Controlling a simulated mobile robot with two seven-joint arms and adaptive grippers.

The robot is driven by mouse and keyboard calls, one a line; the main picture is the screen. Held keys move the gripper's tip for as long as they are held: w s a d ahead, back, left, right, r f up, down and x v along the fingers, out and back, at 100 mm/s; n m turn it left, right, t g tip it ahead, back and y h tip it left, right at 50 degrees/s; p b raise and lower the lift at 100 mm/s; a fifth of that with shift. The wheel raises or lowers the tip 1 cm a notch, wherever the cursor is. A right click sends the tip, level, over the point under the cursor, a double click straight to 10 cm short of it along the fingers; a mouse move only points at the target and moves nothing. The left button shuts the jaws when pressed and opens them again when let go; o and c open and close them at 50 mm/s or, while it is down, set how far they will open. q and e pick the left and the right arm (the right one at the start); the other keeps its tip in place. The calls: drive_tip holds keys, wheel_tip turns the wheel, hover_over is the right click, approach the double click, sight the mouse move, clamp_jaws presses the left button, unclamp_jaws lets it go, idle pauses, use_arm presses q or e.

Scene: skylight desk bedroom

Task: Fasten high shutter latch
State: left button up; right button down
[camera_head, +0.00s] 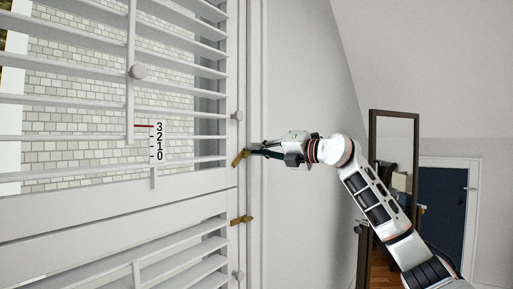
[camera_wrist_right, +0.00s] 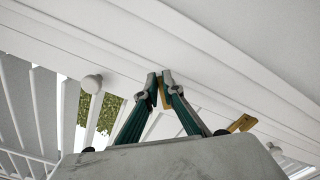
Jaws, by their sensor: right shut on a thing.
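The high shutter latch (camera_head: 238,159) is a small brass piece on the right edge of the white louvred shutter (camera_head: 120,208). It sits tilted, its upper end toward the frame. My right gripper (camera_head: 252,150) reaches in from the right and is shut on this latch. In the right wrist view the gripper (camera_wrist_right: 160,84) has its fingertips together around the latch, which is mostly hidden between them. A second, lower brass latch (camera_head: 241,220) lies nearly level across the shutter edge; a brass latch (camera_wrist_right: 242,123) also shows right of the fingers. My left gripper is out of view.
A 0 to 3 scale (camera_head: 157,142) is on the shutter. A dark-framed mirror (camera_head: 373,150) and a dark door (camera_head: 441,215) stand at right.

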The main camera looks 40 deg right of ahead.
drive_tip(key=m, duration=0.3)
drive_tip(key=shift+d+f+m, duration=0.2)
drive_tip(key=shift+m, duration=0.1)
drive_tip(key=shift+f+m, duration=0.2)
drive_tip(key=shift+m, duration=0.75)
drive_tip(key=shift+f+m, duration=0.15)
drive_tip(key=shift+m, duration=0.8)
drive_tip(key=c, duration=2.2)
unclamp_jaws()
drive_tip(key=shift+d, duration=0.1)
drive_tip(key=shift+v, duration=6)
